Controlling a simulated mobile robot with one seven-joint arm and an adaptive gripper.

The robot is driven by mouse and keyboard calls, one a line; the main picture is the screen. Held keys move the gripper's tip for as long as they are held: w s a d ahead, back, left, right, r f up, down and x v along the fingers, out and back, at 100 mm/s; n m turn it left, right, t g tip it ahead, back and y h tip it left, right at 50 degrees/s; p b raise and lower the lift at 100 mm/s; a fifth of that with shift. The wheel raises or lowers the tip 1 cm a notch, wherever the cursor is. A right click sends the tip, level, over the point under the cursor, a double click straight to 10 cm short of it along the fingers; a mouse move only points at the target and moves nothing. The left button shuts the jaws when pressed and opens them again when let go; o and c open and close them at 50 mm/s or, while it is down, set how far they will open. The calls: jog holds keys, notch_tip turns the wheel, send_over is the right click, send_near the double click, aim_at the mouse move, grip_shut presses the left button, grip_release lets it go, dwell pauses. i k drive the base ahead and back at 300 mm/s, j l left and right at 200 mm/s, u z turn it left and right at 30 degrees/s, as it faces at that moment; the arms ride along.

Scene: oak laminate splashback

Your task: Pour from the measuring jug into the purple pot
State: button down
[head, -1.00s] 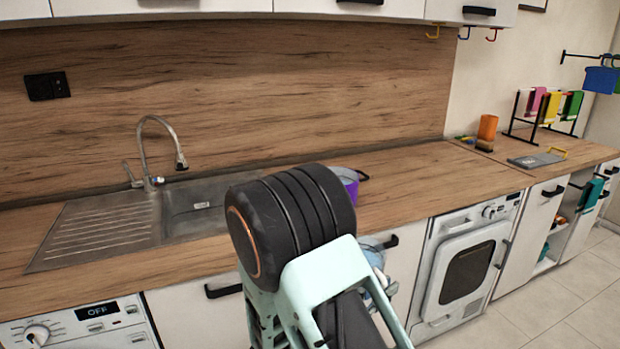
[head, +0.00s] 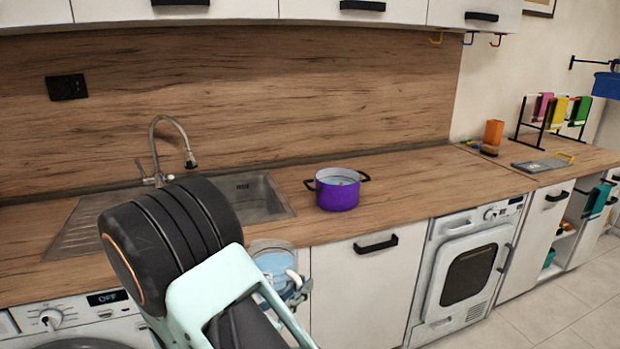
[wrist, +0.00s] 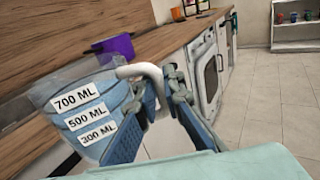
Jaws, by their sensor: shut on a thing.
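The purple pot (head: 338,194) stands on the wooden counter to the right of the sink, with two dark handles. My gripper (wrist: 165,88) is shut on the white handle of the measuring jug (wrist: 84,112), a clear jug with bluish contents and volume labels. In the head view the jug (head: 270,262) is in front of the counter's edge, to the left of and nearer than the pot. The jug looks roughly upright. My arm hides part of the gripper there.
The counter (head: 420,188) right of the pot is clear. The sink (head: 262,200) with its tall tap (head: 172,140) is left of the pot.

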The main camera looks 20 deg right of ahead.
aim_at(331, 196)
jog(key=l+u, duration=0.15)
jog(key=u, duration=0.9)
jog(key=l, duration=1.25)
jog(key=k+l, duration=0.1)
jog(key=l, duration=1.1)
